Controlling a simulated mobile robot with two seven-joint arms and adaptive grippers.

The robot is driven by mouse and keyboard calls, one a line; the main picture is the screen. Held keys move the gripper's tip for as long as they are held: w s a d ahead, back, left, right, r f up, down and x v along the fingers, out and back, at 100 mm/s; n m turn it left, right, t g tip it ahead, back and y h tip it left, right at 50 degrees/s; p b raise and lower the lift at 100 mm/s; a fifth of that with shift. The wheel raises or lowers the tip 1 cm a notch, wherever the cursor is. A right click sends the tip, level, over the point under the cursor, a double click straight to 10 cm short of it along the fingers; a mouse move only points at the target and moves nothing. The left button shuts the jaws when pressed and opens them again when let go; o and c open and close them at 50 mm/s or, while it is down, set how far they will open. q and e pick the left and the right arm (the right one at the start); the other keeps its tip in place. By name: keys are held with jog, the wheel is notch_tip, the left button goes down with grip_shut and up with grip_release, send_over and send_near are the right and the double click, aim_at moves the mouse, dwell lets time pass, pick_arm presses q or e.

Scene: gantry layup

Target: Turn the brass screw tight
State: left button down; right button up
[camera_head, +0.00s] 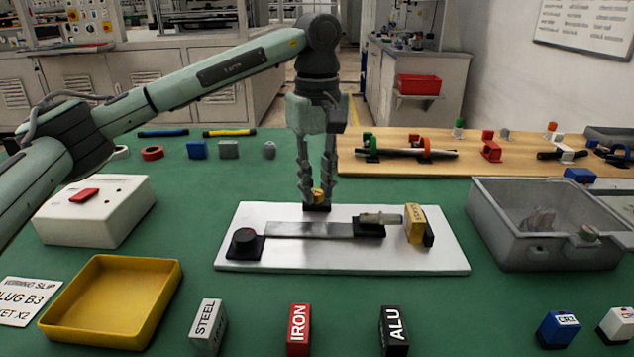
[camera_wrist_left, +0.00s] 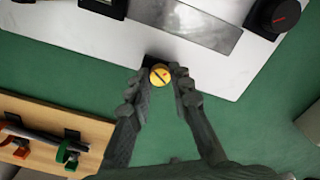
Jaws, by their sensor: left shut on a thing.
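The brass screw (camera_head: 319,195) sits at the back edge of the white board (camera_head: 290,257), on a small black block (camera_head: 316,208). Its round yellow head (camera_wrist_left: 160,75) shows a dark slot in the left wrist view, running at a slant. My left gripper (camera_head: 318,192) points straight down from above and is shut on the screw. In the left wrist view the left gripper's fingertips (camera_wrist_left: 160,78) stand on either side of the screw head. My right gripper is not in view.
The board also bears a metal strip (camera_head: 310,230), a black knob (camera_head: 244,242) and a yellow block (camera_head: 415,224). A yellow tray (camera_head: 60,325) and white box (camera_head: 95,228) stand left. A grey bin (camera_head: 545,265) stands right. Labelled blocks line the front.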

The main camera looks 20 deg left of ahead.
aim_at(317, 192)
pick_arm(q)
jog(key=m, duration=0.5)
jog(key=shift+m, duration=2.5)
jog(key=c, duration=1.4)
grip_release()
jog(key=shift+o, duration=0.2)
notch_tip(317, 192, up, 12)
